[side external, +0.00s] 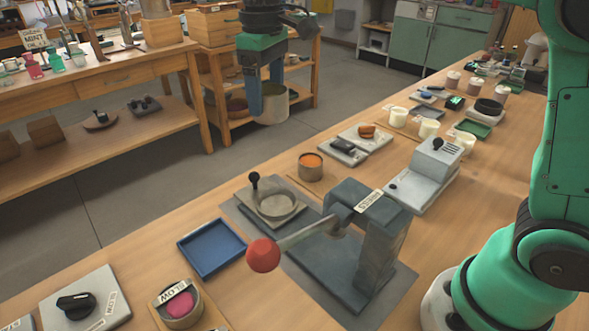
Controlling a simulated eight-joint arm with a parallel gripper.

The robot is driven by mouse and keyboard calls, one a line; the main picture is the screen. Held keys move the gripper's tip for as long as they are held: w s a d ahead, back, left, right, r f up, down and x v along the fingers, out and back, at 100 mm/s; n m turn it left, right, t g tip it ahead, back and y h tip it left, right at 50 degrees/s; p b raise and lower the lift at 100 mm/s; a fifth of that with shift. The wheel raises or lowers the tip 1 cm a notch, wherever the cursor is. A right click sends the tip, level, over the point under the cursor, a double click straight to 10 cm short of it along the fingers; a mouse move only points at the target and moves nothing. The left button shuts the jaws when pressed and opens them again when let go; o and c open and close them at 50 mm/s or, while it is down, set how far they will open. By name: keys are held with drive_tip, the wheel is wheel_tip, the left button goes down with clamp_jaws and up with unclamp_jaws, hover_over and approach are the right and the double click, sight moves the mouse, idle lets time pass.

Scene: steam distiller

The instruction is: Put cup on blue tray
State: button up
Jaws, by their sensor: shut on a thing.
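The cup (272,109) is a grey-beige round vessel held in the air at the top middle of the side external view. My gripper (264,92), with blue fingers, points down and is shut on the cup. A finger covers part of the cup's left side, and the cup's inside is mostly hidden. The blue tray (239,254) is a shallow square tray lying flat on the wooden table, lower and to the left of the cup. It is empty. The cup is well apart from the tray.
A grey lever press (378,248) stands right of the tray, its red-knobbed handle (263,255) reaching close to the tray's right corner. A round pan (277,206) and an orange-filled cup (310,167) stand behind. A dial box (91,305) and a pink-button box (180,303) are in front.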

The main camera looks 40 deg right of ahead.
drive_tip(key=shift+r, duration=0.5)
drive_tip(key=a, duration=1.3)
drive_tip(key=f, duration=1.6)
drive_tip(key=shift+w+a+f, duration=0.1)
drive_tip(key=shift+w+a, duration=0.15)
drive_tip(key=shift+w, duration=0.1)
drive_tip(key=shift+f, duration=2.3)
drive_tip(key=shift+f, duration=0.1)
